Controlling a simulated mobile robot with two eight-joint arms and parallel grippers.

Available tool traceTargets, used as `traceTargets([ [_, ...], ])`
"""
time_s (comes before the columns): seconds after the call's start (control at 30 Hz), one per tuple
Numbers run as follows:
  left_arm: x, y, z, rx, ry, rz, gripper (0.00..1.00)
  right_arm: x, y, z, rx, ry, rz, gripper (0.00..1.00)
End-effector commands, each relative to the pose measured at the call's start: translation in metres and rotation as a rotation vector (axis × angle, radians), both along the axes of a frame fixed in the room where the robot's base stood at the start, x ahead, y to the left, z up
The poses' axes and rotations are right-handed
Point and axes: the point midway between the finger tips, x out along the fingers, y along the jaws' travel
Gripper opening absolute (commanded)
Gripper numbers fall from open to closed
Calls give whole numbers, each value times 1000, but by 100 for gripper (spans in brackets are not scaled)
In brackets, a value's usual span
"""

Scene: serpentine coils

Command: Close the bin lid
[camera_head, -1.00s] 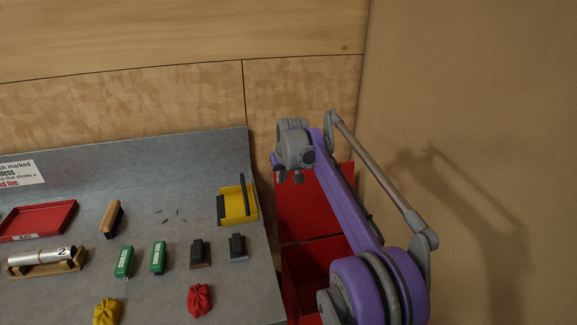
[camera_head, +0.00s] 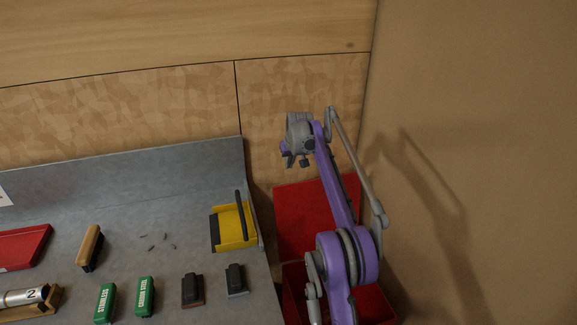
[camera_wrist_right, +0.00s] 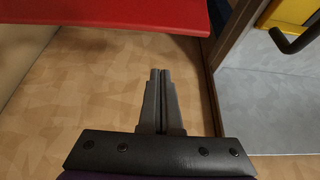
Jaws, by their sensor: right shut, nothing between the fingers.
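The red bin (camera_head: 375,305) stands on the floor at the right end of the workbench, partly hidden by my right arm. Its red lid (camera_head: 300,215) is open, raised up at the back near the wall. My right gripper (camera_head: 296,162) is above the lid's upper left edge in the head view, shut and empty. In the right wrist view the shut fingertips (camera_wrist_right: 160,75) point toward the wood-patterned wall, and the lid (camera_wrist_right: 110,12) crosses the top left, apart from the fingers. My left gripper is not in view.
The grey workbench (camera_head: 130,185) is to the left, with a yellow tray (camera_head: 237,228) near its right end. Several brushes and blocks lie on it. A beige side wall (camera_head: 480,150) stands close on the right of my arm.

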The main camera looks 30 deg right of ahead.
Motion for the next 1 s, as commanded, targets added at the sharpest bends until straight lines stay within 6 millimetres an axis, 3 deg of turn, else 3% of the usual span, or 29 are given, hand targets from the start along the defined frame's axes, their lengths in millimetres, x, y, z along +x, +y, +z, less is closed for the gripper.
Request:
traceTargets([
  [0.2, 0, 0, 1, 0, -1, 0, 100, 19, -5, -38, 0, -1, 1, 0],
  [0.47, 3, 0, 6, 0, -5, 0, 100, 36, -11, -73, 0, -1, 1, 0],
  [1.0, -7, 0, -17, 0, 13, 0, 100, 0, 0, -66, 0, 0, 0, 0],
])
